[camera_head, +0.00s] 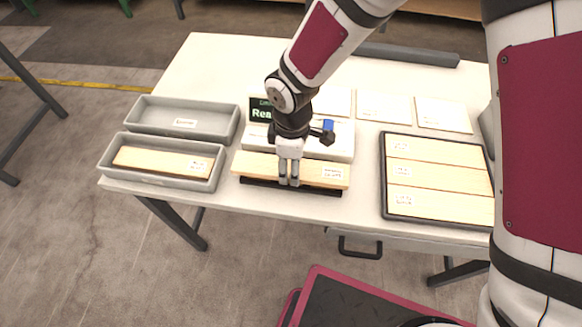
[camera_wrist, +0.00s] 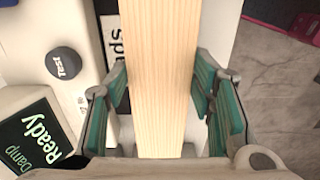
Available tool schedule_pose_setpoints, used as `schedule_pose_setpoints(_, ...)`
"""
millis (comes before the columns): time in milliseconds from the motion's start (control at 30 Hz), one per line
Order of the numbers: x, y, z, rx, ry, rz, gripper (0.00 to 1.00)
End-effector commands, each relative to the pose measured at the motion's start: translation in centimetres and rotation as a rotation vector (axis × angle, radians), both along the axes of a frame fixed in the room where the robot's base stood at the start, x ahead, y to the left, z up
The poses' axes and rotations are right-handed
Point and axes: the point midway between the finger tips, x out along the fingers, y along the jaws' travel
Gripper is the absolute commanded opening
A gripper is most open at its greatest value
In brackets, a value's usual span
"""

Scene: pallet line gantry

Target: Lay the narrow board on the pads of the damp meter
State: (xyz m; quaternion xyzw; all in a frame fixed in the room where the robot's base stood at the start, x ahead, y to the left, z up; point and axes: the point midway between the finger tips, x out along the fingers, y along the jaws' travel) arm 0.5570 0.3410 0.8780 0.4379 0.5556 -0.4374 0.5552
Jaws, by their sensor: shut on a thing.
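My gripper (camera_head: 289,182) is shut on a pale narrow board (camera_head: 255,166), which also runs lengthwise between my green finger pads in the wrist view (camera_wrist: 160,80). The board carries a white label near its right end and lies across the front of the table. A dark strip (camera_head: 318,191) shows under its front edge; I cannot tell whether they touch. The white damp meter (camera_head: 341,150) stands just behind the board. Its screen reads "Ready" (camera_wrist: 35,130), and a dark round "Test" button (camera_wrist: 63,63) sits beside it. My arm hides part of the meter, and I cannot make out its pads.
Two grey trays stand at the left: the rear one (camera_head: 158,112) looks empty, the front one (camera_head: 113,174) holds a board. A black-rimmed tray (camera_head: 384,182) with three boards lies at the right. White cards (camera_head: 384,106) lie behind. Black lettering "spa" (camera_wrist: 115,38) shows under the board.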

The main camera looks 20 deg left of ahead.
Motion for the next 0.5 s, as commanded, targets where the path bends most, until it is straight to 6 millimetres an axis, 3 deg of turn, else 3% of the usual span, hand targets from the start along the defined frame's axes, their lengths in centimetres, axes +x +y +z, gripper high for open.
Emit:
schedule_pose_setpoints(133,-0.1,0.0,-1.9,-0.002,0.001,0.001,0.17)
schedule_pose_setpoints(500,0.0,0.0,-2.5,-0.001,0.0,0.0,0.17)
